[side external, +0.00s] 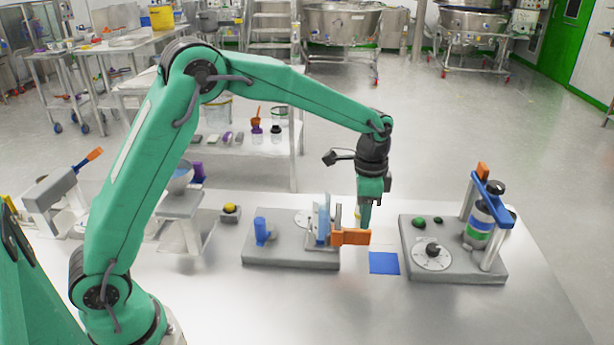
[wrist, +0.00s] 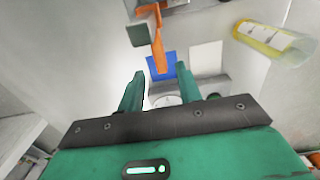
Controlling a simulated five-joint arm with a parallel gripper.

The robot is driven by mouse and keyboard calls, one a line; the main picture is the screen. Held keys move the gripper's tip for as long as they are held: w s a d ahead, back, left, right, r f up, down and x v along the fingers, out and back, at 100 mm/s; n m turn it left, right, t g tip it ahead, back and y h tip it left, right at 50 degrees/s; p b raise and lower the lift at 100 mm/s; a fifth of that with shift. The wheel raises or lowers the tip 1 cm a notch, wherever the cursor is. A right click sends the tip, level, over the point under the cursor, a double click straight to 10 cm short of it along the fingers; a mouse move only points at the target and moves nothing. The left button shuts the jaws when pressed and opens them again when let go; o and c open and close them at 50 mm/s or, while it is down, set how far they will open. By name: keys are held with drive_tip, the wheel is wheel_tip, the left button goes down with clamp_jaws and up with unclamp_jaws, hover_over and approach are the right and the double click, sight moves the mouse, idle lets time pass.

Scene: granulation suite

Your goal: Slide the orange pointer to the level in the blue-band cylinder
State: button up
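The orange pointer (side external: 350,237) sticks out from the right side of the left grey fixture (side external: 290,262). My gripper (side external: 365,225) points down close beside the pointer. In the wrist view its two fingers (wrist: 160,72) are apart, with the orange pointer (wrist: 157,52) showing in line with the gap between the tips. I cannot tell whether they touch it. A blue upright piece (side external: 323,228) and clear plates stand by the pointer.
A blue square (side external: 384,263) lies flat between the fixtures. A clear cylinder with yellow (wrist: 270,42) is close at the right in the wrist view. The right fixture (side external: 455,272) carries a dial and tall posts. The table front is clear.

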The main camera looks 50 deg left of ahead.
sight(361, 244)
drive_tip(key=shift+f, duration=3.55)
clamp_jaws()
